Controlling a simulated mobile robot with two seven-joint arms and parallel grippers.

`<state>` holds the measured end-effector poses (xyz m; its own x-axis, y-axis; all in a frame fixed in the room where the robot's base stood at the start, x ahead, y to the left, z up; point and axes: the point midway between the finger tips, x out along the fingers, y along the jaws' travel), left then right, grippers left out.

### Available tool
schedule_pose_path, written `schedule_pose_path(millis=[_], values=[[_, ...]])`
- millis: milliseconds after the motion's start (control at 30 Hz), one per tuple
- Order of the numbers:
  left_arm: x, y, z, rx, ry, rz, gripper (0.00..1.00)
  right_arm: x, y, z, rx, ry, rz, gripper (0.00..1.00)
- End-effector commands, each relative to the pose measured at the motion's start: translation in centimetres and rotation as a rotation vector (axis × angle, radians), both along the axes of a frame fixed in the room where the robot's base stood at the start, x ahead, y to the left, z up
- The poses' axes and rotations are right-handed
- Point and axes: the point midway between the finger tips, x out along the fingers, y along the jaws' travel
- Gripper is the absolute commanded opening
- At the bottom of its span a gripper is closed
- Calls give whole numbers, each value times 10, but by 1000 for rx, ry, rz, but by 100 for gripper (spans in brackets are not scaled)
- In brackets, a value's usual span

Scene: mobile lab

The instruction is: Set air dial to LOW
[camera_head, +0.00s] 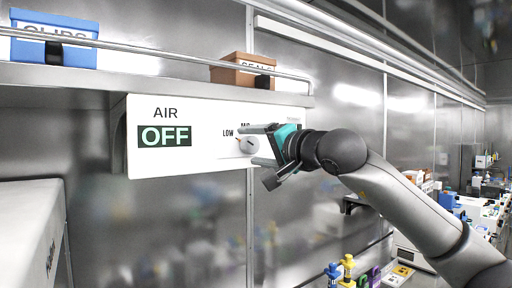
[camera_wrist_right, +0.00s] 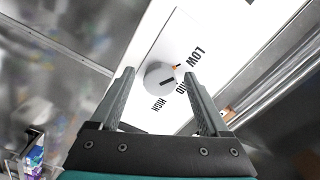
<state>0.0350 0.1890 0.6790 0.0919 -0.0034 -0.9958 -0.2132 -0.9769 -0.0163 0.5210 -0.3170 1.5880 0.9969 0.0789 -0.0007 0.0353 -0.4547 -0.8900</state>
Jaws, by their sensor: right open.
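The white air panel (camera_head: 190,165) hangs under the shelf and its green display (camera_head: 165,136) reads OFF. The round dial (camera_head: 245,146) is at the panel's right, beside the LOW label; it also shows in the right wrist view (camera_wrist_right: 157,74) with a dark pointer mark, a small orange mark, and LOW, MID and HIGH printed around it. My right gripper (camera_head: 259,146) is open in front of the dial; in the right wrist view its fingers (camera_wrist_right: 160,76) lie either side of the dial. I cannot tell whether they touch it. My left gripper is not in view.
A shelf with a front rail (camera_head: 165,49) runs above the panel and holds a blue box (camera_head: 53,24) and a brown box (camera_head: 232,70). A bench with several small items (camera_head: 348,268) is at the lower right. The wall below the panel is clear.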

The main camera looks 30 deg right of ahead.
Motion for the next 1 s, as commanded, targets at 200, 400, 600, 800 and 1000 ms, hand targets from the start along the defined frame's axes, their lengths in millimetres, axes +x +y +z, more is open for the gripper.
schedule_pose_path(millis=[200,400,600,800,1000], values=[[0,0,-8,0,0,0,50,-14,-2,-1,-1,-2,-2,79],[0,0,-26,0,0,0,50,-51,-5,-3,-4,-2,-4,79],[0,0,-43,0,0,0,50,-89,-9,-3,-4,-2,-5,79],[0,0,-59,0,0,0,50,-122,-11,-3,-3,-2,-5,79],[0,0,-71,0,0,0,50,-144,-12,-2,-1,-1,-3,79]])
